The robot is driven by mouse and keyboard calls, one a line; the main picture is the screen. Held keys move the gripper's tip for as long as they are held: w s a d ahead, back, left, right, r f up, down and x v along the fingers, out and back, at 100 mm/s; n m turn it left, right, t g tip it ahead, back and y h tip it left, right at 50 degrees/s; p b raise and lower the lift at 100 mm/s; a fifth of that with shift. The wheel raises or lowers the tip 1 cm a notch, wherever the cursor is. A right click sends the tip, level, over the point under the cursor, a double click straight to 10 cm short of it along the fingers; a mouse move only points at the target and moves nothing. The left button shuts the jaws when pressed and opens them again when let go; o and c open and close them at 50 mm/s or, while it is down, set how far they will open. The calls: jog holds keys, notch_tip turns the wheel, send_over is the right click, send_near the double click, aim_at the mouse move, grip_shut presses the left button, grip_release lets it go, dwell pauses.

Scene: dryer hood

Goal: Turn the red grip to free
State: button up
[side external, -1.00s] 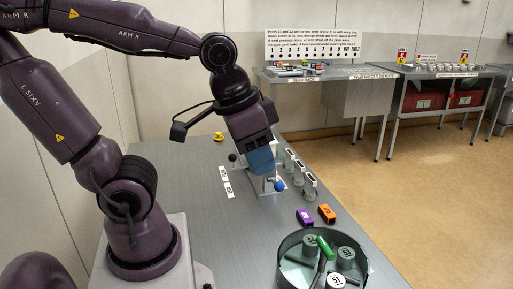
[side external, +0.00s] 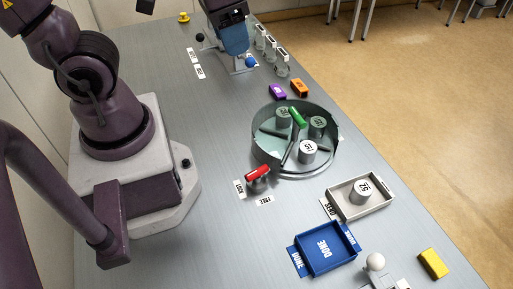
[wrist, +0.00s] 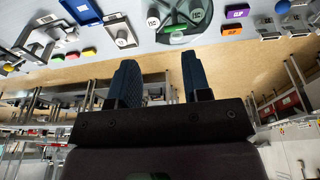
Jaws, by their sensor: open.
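The red grip (side external: 258,173) sits on a small dark base beside the round drum, at its lower left in the side view. It slants up to the right. A small label (side external: 239,189) stands to its left and another label (side external: 265,201) below it; their print is too small to read surely. My gripper (side external: 234,45) is far off at the top of the side view, above a stand with a blue ball. In the wrist view, its two blue fingers (wrist: 159,85) are wide apart with nothing between them. I cannot make out the red grip in the wrist view.
The grey drum (side external: 262,155) has a green handle (side external: 297,118) and several numbered cylinders. Purple (side external: 277,91) and orange (side external: 299,88) blocks lie behind it. A grey tray (side external: 343,208) and a blue tray (side external: 325,262) stand in front. The table left of the drum is clear.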

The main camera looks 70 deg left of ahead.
aim_at(258, 169)
jog(key=w+d+f+n+g+h, duration=0.1)
jog(key=w+f+g, duration=0.2)
jog(key=f, duration=0.5)
jog(key=w+d+f+n+g+h, duration=0.2)
jog(key=w+f+g, duration=0.15)
jog(key=f, duration=0.35)
jog(key=x, duration=1.2)
jog(key=shift+a+f, duration=0.25)
jog(key=shift+f, duration=0.2)
grip_shut()
